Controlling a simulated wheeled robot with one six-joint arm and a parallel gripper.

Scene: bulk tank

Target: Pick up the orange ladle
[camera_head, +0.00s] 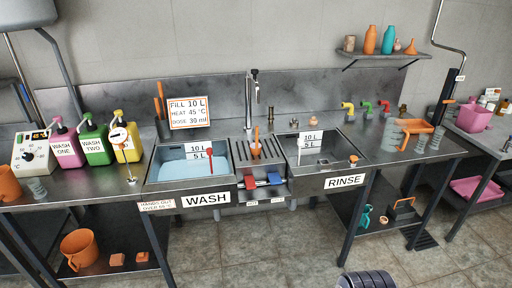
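I cannot pick out one thing as surely the orange ladle. Two long orange handles (160,97) stand upright in a dark holder (164,129) at the back left of the wash basin, and their lower ends are hidden. A wide orange piece (416,126) with a downward part sits by clear measuring jugs on the right of the counter. My gripper is not in view.
The wash basin (160,172) holds bluish water; the rinse basin (318,158) is to its right. Pink, green and yellow pump bottles (66,148) line the left counter. A tall tap (249,100) rises between basins. A dark ribbed object (366,280) is at the bottom edge.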

